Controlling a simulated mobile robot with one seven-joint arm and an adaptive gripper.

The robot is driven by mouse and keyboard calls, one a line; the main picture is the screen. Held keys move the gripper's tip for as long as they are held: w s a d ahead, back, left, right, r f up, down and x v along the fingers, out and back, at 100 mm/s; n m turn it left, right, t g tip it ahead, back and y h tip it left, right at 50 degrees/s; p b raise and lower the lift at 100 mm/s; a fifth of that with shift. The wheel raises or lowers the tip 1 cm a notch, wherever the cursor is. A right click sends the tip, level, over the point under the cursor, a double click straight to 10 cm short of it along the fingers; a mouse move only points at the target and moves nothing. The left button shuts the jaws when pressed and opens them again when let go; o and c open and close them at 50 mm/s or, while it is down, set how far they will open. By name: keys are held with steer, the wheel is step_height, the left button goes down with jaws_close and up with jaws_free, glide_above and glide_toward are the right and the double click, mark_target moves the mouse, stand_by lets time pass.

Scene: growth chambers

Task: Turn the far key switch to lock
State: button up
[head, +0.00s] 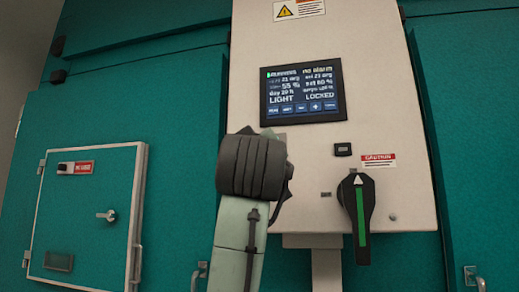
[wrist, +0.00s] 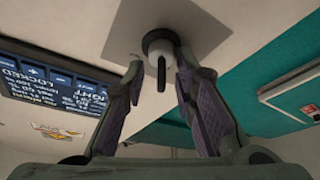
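The key switch (wrist: 160,44) shows in the wrist view as a dark round collar with a pale centre and a dark key, on a grey plate (wrist: 205,25). My gripper (wrist: 159,66) has one finger on each side of the key, tips close to the collar. Gaps show between the fingers and the key, so it is open. In the head view my gripper (head: 262,150) is in front of the cabinet panel below the screen and hides the switch. The screen (head: 302,90) reads LIGHT and LOCKED.
A black rotary handle (head: 357,205) with a green stripe sticks out right of my gripper, under a caution label (head: 379,160). A teal chamber door with a white-framed hatch (head: 141,195) and small handle (head: 107,215) is at the left.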

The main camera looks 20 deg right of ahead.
steer(key=v, duration=1.2)
